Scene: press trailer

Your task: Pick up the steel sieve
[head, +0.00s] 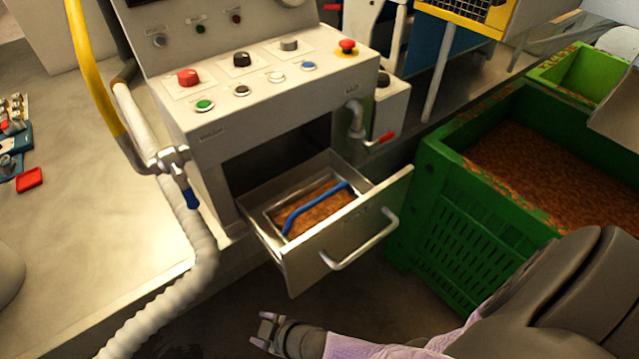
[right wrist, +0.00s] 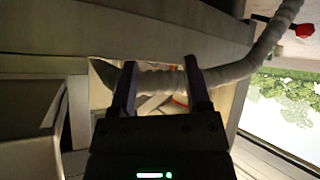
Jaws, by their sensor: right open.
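What looks like the steel sieve (head: 272,211) is a shallow rectangular steel pan in the pulled-out drawer of the control cabinet, in the head view. It holds brown mash, and a blue bar handle (head: 312,204) spans it. My right gripper (head: 266,328) is low at the bottom of the head view, below and in front of the drawer, apart from the sieve. In the right wrist view its two fingers (right wrist: 160,78) are spread with nothing held. The sieve cannot be made out in that view. My left gripper is in neither view.
The open drawer front (head: 350,240) has a bar handle (head: 362,242). A green crate (head: 460,230) of brown mash stands to its right. A ribbed white hose (head: 200,270) hangs left of the drawer. The cabinet panel (head: 240,90) with buttons is above. Floor below the drawer looks free.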

